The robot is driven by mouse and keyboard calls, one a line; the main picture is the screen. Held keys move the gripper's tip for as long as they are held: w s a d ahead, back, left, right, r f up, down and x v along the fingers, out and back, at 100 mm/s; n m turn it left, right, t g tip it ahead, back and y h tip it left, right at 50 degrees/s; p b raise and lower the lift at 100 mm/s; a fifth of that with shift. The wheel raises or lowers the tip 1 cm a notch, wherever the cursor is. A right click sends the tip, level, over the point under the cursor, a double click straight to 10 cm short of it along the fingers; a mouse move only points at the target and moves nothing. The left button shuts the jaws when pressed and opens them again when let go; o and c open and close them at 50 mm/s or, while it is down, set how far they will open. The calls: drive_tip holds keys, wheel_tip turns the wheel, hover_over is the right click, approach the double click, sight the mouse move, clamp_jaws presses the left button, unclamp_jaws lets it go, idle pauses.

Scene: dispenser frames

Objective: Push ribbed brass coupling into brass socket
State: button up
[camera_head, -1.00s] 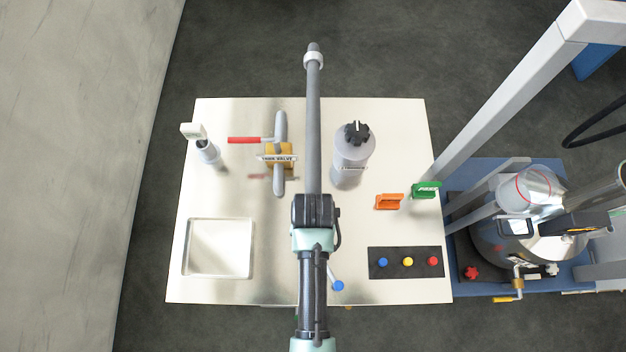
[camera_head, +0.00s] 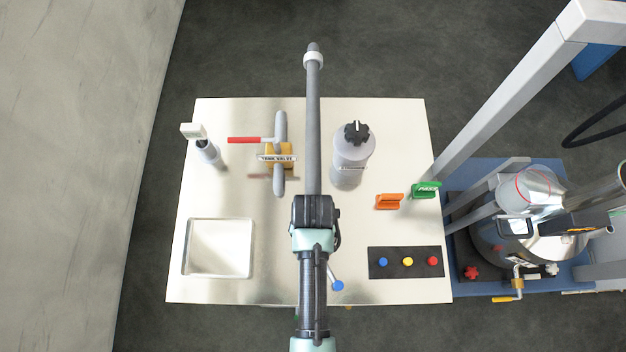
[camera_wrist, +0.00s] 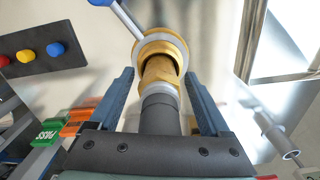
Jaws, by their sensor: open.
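In the wrist view the brass socket (camera_wrist: 160,45) is a wide ring with a dark opening. The ribbed brass coupling (camera_wrist: 159,71) sits at its mouth, on the end of a grey hose (camera_wrist: 160,115). The coupling's upper end overlaps the opening, with a dark gap showing at one side; how deep it sits I cannot tell. My gripper (camera_wrist: 159,82) is open, one blue-grey finger on each side of the coupling and hose, with visible gaps. In the head view my arm hides the socket, the coupling and my fingers.
A blue-tipped lever (camera_head: 337,285) stands beside the socket. The grey pipe (camera_head: 313,130) runs beyond my wrist.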

wheel_tip(320, 180, up, 12)
drive_tip(key=shift+w+f+b, duration=0.1)
drive_tip(key=shift+b, duration=0.3)
drive_tip(key=w+r+t, duration=0.8)
drive_tip(key=w+r, duration=0.7)
drive_tip(key=w, duration=0.1)
drive_tip(key=w+r+n+t, duration=0.1)
drive_tip(key=w+r+t, duration=0.2)
drive_tip(key=r, duration=0.5)
drive_tip(key=w+r+t, duration=0.3)
drive_tip(key=r, duration=0.5)
wheel_tip(320, 180, up, 16)
drive_tip(key=s+t, duration=0.2)
drive_tip(key=t, duration=0.4)
drive_tip(key=s+r+t, duration=0.3)
drive_tip(key=s+r, duration=0.2)
drive_tip(key=r, duration=0.4)
drive_tip(key=s+r+n+t, duration=0.1)
drive_tip(key=s+r+t, duration=0.3)
drive_tip(key=r, duration=0.5)
drive_tip(key=shift+s+d+r+n, duration=0.2)
drive_tip(key=shift+s+n, duration=0.1)
drive_tip(key=shift+s, duration=0.5)
